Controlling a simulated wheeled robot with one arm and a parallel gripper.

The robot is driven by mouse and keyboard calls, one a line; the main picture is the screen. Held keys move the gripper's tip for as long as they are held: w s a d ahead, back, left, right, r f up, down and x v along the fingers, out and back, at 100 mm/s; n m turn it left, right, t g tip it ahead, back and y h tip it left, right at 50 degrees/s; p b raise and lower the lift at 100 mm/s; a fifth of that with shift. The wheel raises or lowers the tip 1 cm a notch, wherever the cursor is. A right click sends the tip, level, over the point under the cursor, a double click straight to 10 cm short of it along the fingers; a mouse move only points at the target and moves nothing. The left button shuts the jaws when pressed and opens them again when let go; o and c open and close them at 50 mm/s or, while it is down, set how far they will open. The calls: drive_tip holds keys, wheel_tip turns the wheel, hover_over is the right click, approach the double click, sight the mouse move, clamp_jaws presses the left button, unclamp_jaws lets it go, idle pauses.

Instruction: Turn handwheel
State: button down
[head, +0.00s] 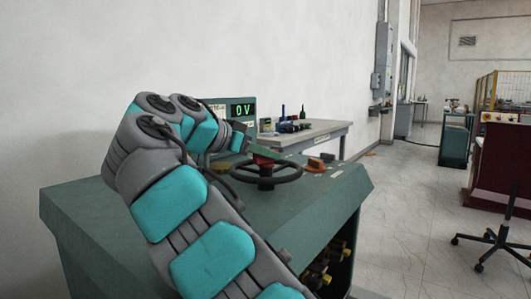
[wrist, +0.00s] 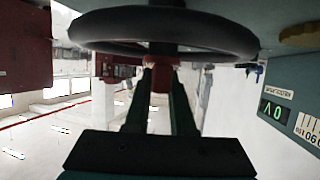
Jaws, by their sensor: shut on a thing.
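In the wrist view the handwheel (wrist: 160,28) crosses the top of the picture. There my gripper (wrist: 161,68) has its two fingers close together near the wheel's middle, with red between them. It is shut on the handwheel's centre part; the exact contact is partly hidden.
A meter panel (head: 242,110) reading 0 V stands behind the wheel. An orange knob (head: 317,164) sits to its right on the console. A workbench (head: 315,133) with small items stands behind. The tiled floor (head: 405,200) to the right is clear up to a chair (head: 490,240).

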sight(240, 172)
drive_tip(key=c, duration=0.8)
unclamp_jaws()
drive_tip(key=shift+o, duration=0.2)
drive_tip(key=shift+p+v, duration=0.4)
drive_tip(key=shift+v, duration=3.35)
drive_tip(key=shift+s, duration=0.1)
